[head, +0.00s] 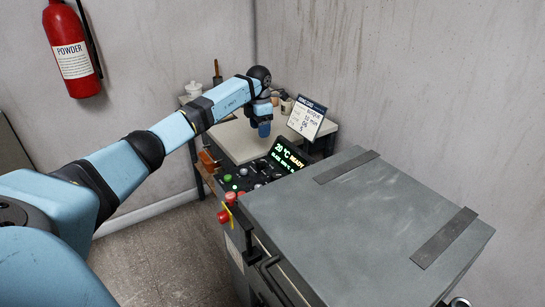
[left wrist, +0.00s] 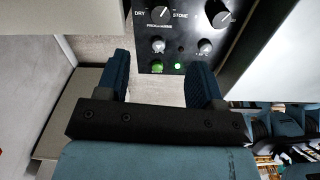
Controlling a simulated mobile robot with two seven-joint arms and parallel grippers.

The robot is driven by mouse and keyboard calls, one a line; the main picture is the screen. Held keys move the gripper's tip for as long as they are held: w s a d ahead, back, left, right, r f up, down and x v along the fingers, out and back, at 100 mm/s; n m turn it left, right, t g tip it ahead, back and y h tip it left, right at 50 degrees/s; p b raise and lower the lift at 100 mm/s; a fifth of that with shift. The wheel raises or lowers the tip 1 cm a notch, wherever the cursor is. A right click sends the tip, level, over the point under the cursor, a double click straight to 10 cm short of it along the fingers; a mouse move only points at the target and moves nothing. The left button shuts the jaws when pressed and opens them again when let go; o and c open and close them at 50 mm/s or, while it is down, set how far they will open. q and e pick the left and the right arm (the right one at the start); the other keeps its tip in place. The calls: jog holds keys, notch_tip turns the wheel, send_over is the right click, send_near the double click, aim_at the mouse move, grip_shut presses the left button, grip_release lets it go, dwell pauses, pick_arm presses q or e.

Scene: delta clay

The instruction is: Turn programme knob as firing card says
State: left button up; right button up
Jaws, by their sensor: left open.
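The programme knob (left wrist: 160,14) is at the top of the left wrist view, round and dark with a pale pointer line that appears to lean up and right. "DRY" is at its left, "STONE" at its right, "PROGRAMME" below. The firing card (head: 306,118) stands tilted at the back of the worktop in the head view; it seems to read "BISQUE", "10 min", "06" and "5". My left gripper (head: 264,130) hangs above the worktop behind the control panel. Its fingers (left wrist: 160,65) are open and empty, apart from the knob. My right gripper is out of view.
A second knob (left wrist: 222,18) and smaller knobs (left wrist: 204,46) are near the programme knob. A green button (left wrist: 157,66) is below. The display (head: 288,157) reads "20 °C READY". The grey kiln lid (head: 355,225) fills the right. A red stop button (head: 223,216) is at the panel's front.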

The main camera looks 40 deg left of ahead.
aim_at(260, 160)
pick_arm(q)
jog(key=f, duration=0.3)
jog(key=shift+s+f, duration=0.2)
jog(key=shift+f, duration=0.1)
notch_tip(260, 160, down, 10)
jog(key=shift+f+b, duration=0.1)
jog(key=shift+b, duration=0.45)
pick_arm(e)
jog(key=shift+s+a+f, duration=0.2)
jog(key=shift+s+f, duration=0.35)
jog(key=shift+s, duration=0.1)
pick_arm(q)
jog(key=c, duration=0.9)
